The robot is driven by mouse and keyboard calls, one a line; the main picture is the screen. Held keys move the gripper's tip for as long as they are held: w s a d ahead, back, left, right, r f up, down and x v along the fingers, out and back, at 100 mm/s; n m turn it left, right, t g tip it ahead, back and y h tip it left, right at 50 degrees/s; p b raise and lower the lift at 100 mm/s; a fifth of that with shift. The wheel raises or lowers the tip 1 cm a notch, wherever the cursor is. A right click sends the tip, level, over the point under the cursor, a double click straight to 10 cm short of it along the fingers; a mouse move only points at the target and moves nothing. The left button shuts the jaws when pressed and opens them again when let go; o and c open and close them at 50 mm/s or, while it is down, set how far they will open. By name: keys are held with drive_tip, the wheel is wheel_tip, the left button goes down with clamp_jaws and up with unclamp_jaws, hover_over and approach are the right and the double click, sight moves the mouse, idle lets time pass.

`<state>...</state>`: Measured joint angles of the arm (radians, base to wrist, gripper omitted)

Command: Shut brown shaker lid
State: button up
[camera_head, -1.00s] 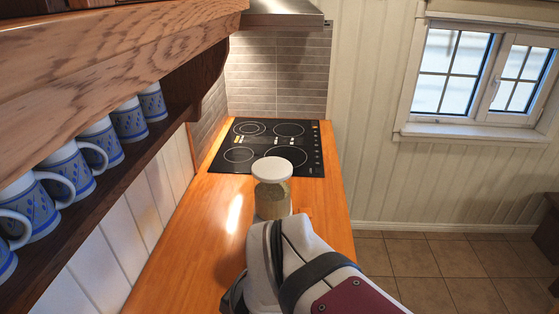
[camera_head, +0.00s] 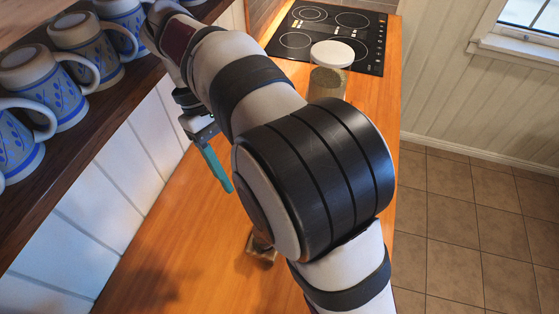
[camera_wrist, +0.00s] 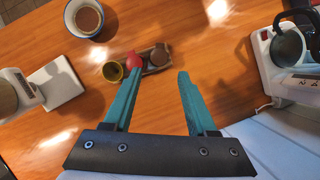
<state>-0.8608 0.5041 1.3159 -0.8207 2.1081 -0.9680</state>
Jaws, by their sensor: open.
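In the wrist view, a small dark tray (camera_wrist: 155,68) lies on the wooden counter, beyond my fingertips. A brown rounded piece (camera_wrist: 160,53) sits at its right end, perhaps the brown shaker; its lid state is unclear. A red rounded piece (camera_wrist: 133,61) and a brass-rimmed round piece (camera_wrist: 113,71) are at its left. My gripper (camera_wrist: 159,75) is open and empty, its teal fingers apart. In the head view, one teal finger (camera_head: 215,167) shows above the counter. A small brown object (camera_head: 261,251) is partly hidden behind my arm there.
A white-lidded jar (camera_head: 330,55) stands near the black cooktop (camera_head: 300,40). Blue-and-white mugs (camera_head: 95,50) line the left shelf. In the wrist view, a cup of brown liquid (camera_wrist: 87,18) stands upper left, a white appliance (camera_wrist: 285,60) right, and a white item (camera_wrist: 58,88) left.

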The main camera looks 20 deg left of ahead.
drive_tip(key=x, duration=1.5)
drive_tip(key=shift+f, duration=0.2)
clamp_jaws()
drive_tip(key=c, duration=0.9)
unclamp_jaws()
drive_tip(key=o, duration=0.9)
drive_tip(key=v, duration=1.6)
